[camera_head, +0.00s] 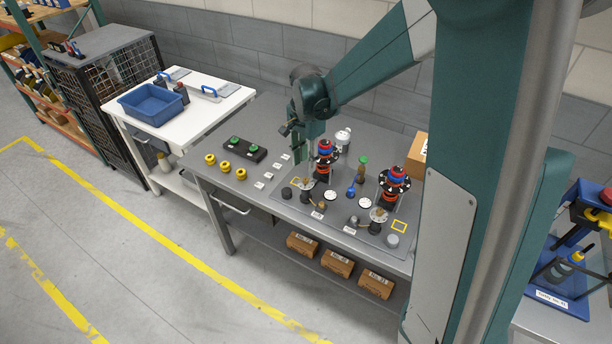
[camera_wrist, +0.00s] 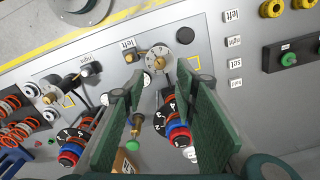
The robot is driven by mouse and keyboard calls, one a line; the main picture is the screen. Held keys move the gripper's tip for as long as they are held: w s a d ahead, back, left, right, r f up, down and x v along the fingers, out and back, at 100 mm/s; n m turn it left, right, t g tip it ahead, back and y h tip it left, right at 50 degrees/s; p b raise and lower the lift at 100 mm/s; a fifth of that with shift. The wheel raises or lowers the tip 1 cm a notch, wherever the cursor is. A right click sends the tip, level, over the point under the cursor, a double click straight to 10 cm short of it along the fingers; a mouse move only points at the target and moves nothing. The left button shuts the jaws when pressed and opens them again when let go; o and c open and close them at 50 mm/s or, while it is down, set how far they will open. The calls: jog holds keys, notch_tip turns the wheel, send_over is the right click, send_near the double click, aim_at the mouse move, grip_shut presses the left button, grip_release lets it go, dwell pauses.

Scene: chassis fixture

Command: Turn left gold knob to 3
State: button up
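The left gold knob (camera_wrist: 158,63) sits at the centre of a pale round dial in the wrist view, close to the tag "left" (camera_wrist: 128,43). In the head view its dial (camera_head: 302,184) is at the left of the grey panel. The dial's numbers and the knob's setting are too small to read. My gripper (camera_head: 302,154) hangs above the left part of the panel. In the wrist view my gripper (camera_wrist: 157,84) is open, with its two green-padded fingers apart and nothing held between them. The knob shows beyond the fingertip gap, apparently untouched.
A second dial with a gold knob (camera_head: 378,214) is at the panel's right. Stacks of red, blue and black rings (camera_head: 325,150) stand close to my gripper, with another stack (camera_head: 394,184) farther right. Yellow knobs (camera_head: 225,167) and a black button box (camera_head: 242,149) are to the left.

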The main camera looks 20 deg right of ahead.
aim_at(306, 179)
jog(key=shift+f, duration=0.15)
jog(key=shift+f, duration=3.75)
jog(key=c, duration=0.9)
